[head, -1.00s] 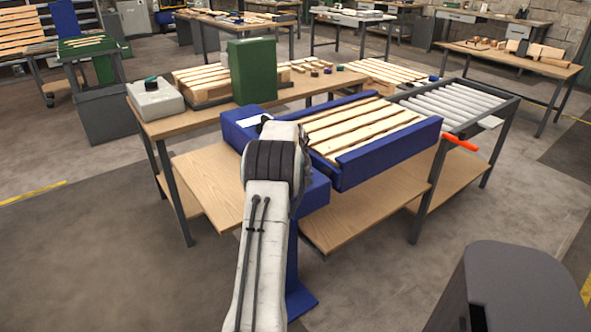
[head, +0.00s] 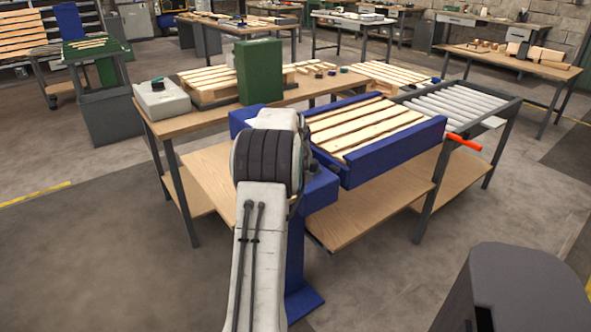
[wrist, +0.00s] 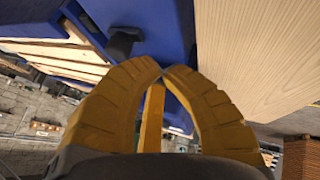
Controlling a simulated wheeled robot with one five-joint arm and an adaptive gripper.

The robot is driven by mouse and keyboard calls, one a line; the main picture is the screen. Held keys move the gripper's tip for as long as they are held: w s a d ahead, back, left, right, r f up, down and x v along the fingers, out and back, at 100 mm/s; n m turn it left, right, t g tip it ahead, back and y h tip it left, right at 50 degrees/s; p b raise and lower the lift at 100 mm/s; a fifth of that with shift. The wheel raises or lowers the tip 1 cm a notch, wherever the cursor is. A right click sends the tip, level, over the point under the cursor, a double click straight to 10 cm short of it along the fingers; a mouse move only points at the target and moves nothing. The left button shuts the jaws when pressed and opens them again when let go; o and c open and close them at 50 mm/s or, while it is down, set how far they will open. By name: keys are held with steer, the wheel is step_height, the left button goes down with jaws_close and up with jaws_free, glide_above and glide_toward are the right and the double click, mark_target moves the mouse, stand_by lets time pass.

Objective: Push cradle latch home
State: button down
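The blue cradle (head: 395,154) holds a slatted wooden pallet (head: 365,125) at the bench. In the head view my arm hides my gripper and part of the cradle's near left end. In the wrist view my gripper (wrist: 162,72) has two yellow ribbed fingers, their tips together with nothing visible between the tips. A dark knob-like part (wrist: 123,42), perhaps the latch, stands on the blue surface just beyond and left of the fingertips, apart from them in the picture. A yellow bar shows between the fingers; I cannot tell what it belongs to.
A wooden surface (wrist: 250,55) lies close on the right in the wrist view. A green box (head: 260,72) and a pale control box (head: 162,99) stand on the bench behind. A roller conveyor (head: 450,106) and a red handle (head: 463,142) are to the right. The left floor is clear.

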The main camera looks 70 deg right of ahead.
steer(key=shift+v, duration=2.15)
steer(key=s+a+f+m+g+y, duration=0.1)
steer(key=s+a+f+m+y, duration=0.1)
steer(key=a+f+m+y, duration=0.5)
steer(key=s+a+f, duration=0.1)
steer(key=a+f, duration=0.1)
steer(key=a, duration=1.3)
steer(key=w+a+r+n+t+p, duration=0.1)
steer(key=a+r, duration=0.5)
steer(key=a, duration=0.6)
steer(key=w+a+r+n+p, duration=0.3)
steer(key=a+r+n+p, duration=0.3)
steer(key=a, duration=0.6)
steer(key=w+a+r+n+t+p, duration=0.1)
steer(key=a+r+n, duration=0.5)
steer(key=a, duration=0.6)
steer(key=shift+w+r+t+p, duration=0.3)
steer(key=shift+w+p, duration=0.4)
steer(key=shift+p, duration=0.55)
